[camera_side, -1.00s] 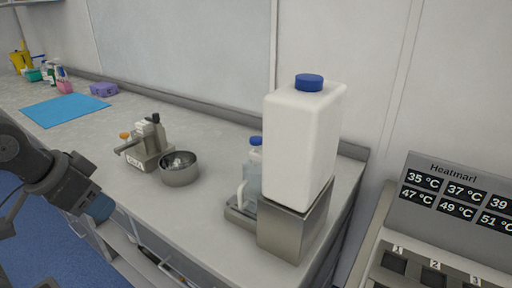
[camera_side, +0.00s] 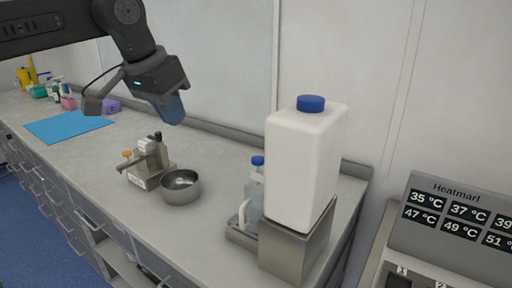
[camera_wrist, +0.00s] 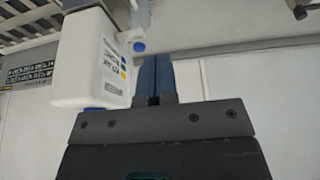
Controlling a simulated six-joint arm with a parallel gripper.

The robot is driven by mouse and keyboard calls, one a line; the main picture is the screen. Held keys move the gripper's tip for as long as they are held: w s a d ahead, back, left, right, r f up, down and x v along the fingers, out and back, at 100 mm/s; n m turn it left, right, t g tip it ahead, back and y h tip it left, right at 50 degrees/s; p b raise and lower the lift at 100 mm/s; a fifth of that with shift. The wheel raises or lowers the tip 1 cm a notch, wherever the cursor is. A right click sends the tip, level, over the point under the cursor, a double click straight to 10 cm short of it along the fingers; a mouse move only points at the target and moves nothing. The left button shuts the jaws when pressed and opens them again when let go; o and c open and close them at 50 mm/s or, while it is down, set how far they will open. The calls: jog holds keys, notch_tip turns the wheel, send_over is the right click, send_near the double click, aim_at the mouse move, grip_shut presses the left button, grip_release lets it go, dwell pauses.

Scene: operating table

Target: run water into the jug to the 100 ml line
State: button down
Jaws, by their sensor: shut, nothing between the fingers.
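A white water container (camera_side: 302,165) with a blue cap (camera_side: 311,103) stands on a steel block (camera_side: 294,246). In the wrist view the container (camera_wrist: 92,55) appears upside down at the upper left. A translucent jug (camera_side: 252,206) with a pale handle stands left of it on a low base; its water level and marks cannot be made out. My gripper (camera_side: 176,116) is shut and empty, high above the counter, left of the container. Its blue fingers (camera_wrist: 154,76) are together in the wrist view.
A steel bowl (camera_side: 181,188) and a small bench device (camera_side: 149,166) stand left of the jug. A heater panel (camera_side: 460,215) is at the right. The air between gripper and container looks clear.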

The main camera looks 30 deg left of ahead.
notch_tip(320, 180, up, 3)
jog(key=g, duration=0.1)
send_over(256, 159)
jog(key=s, duration=0.4)
jog(key=shift+w+d+f, duration=0.1)
jog(key=shift+w+f, duration=0.1)
jog(key=shift+w, duration=0.3)
jog(key=x, duration=0.8)
jog(key=s+x, duration=0.1)
jog(key=x, duration=0.3)
jog(key=shift+w+f, duration=0.15)
jog(key=shift+f, duration=0.9)
jog(key=shift+f, duration=1.05)
dwell(0.9)
